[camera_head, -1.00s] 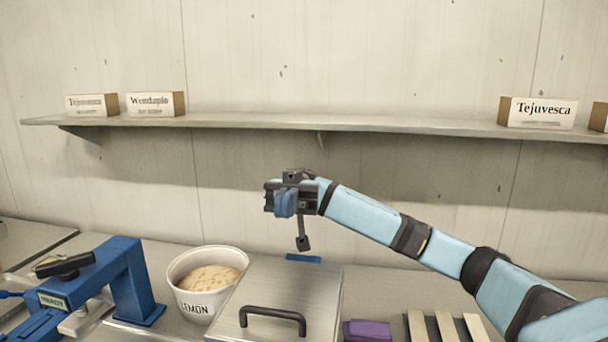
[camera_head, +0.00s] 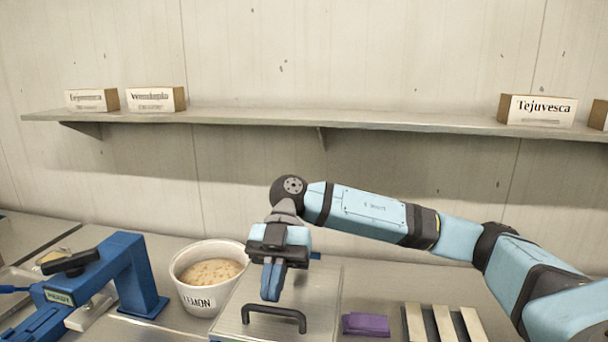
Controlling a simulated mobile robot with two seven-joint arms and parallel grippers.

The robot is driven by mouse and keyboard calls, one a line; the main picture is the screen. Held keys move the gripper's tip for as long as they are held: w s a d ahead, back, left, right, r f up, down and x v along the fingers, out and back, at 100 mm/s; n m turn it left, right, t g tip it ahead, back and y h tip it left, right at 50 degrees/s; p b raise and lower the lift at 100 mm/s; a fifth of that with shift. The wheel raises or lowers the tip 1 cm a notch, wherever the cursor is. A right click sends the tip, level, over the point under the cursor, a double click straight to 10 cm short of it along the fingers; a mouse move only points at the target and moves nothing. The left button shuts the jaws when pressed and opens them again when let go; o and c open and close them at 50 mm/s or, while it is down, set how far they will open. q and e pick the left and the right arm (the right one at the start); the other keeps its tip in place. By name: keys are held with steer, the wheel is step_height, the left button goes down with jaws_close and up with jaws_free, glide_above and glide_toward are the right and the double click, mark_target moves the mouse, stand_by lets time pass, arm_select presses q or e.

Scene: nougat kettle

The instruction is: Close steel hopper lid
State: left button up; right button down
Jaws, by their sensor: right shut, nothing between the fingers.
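The steel hopper lid (camera_head: 318,288) is a flat grey metal panel at the bottom middle, with a black bar handle (camera_head: 290,312) near its front. It looks flat or nearly so; its front edge is cut off by the picture, so I cannot tell whether it is fully down. My right gripper (camera_head: 271,288) points down over the lid, just behind and above the handle's left part. Its blue fingers are shut with nothing between them. I cannot tell whether the fingertips touch the lid. My left gripper is not in view.
A white LEMON tub (camera_head: 199,301) stands left of the lid, beside a blue press-like machine (camera_head: 133,278). A purple block (camera_head: 366,325) and a slatted rack (camera_head: 443,324) lie to the right. A wall shelf (camera_head: 240,118) with small boxes runs above.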

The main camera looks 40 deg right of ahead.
steer(key=shift+f, duration=0.25)
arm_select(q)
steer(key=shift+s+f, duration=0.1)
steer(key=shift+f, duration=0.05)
arm_select(e)
steer(key=shift+f, duration=0.1)
steer(key=r+p, duration=0.2)
steer(key=r, duration=0.1)
steer(key=r+p, duration=0.1)
steer(key=p, duration=0.1)
steer(key=shift+w+d+r, duration=0.2)
steer(key=shift+w+d, duration=0.05)
steer(key=shift+d, duration=0.1)
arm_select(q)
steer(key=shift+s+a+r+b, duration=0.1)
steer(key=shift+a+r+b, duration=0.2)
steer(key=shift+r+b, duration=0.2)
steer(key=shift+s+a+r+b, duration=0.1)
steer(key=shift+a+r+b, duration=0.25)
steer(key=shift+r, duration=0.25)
arm_select(e)
steer(key=v, duration=0.9)
steer(key=shift+w+r, duration=0.2)
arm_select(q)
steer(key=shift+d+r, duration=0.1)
arm_select(e)
steer(key=shift+d+f, duration=0.1)
steer(key=shift+d, duration=0.1)
